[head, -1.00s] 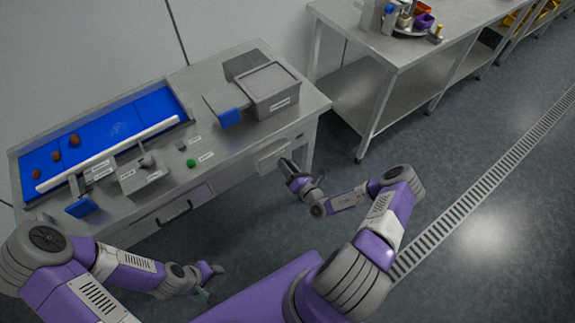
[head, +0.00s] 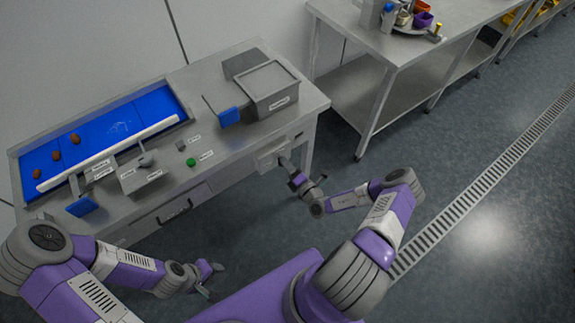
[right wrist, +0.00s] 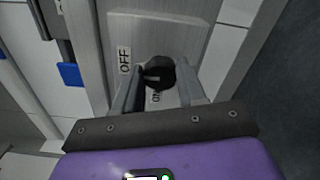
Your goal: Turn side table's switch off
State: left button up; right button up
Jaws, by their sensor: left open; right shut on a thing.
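The side table's switch is a round black knob (right wrist: 160,70) on a grey panel, with an OFF label (right wrist: 125,61) to its left and an ON label (right wrist: 157,96) below it. The knob's exact pointing is hard to tell. My right gripper (right wrist: 157,86) is shut on the knob, one finger on each side. In the head view my right gripper (head: 284,161) is at the switch panel (head: 268,155) on the table's front right, and hides the knob. My left gripper (head: 213,279) is open and empty, low in front of the table.
The steel table (head: 235,150) carries a blue belt (head: 110,127) with several brown dates, a grey lidded box (head: 272,88) and a green button (head: 191,162). A drawer handle (head: 174,211) juts from its front. Another steel table (head: 375,45) stands right; the floor between is clear.

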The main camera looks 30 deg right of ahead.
dwell(0.3)
jog(key=o, duration=1.1)
jog(key=shift+c, duration=0.2)
jog(key=s, duration=0.7)
jog(key=shift+s+d, duration=0.25)
jog(key=shift+s, duration=0.05)
